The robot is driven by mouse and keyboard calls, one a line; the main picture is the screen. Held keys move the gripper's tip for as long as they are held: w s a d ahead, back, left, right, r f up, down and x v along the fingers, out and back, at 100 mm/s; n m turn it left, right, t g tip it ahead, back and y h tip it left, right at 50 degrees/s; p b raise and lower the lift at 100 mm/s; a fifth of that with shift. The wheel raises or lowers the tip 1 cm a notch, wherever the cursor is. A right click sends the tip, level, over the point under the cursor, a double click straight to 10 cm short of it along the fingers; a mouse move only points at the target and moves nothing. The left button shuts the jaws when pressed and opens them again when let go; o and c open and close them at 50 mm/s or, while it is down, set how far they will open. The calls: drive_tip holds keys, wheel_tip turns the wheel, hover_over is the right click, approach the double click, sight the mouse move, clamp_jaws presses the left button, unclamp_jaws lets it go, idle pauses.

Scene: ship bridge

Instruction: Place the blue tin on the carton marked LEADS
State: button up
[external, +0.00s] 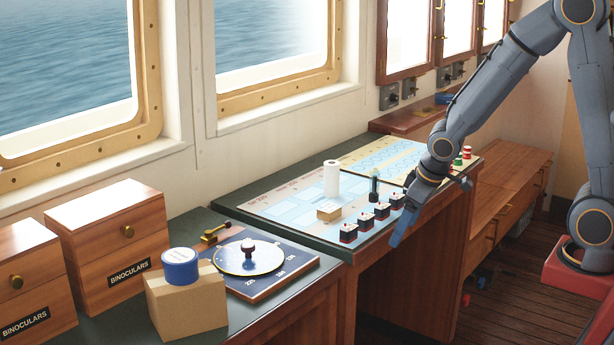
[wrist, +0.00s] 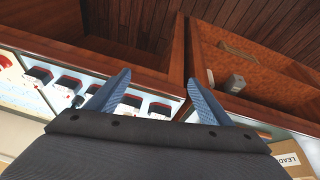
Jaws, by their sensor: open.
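The blue tin (external: 180,267), with a pale lid, sits upright on top of a cardboard carton (external: 200,305) at the front left of the external view. No writing shows on that carton's visible sides.
A dial board (external: 268,268) lies beside the tin's carton. Wooden binocular boxes (external: 110,228) stand at the left.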

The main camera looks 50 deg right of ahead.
drive_tip(key=s+f+m+g, duration=0.1)
drive_tip(key=s+f+g, duration=0.1)
drive_tip(key=s, duration=1)
drive_tip(key=shift+s+d+m+g, duration=0.2)
drive_tip(key=shift+d+m+g, duration=0.2)
drive_tip(key=shift+g, duration=0.3)
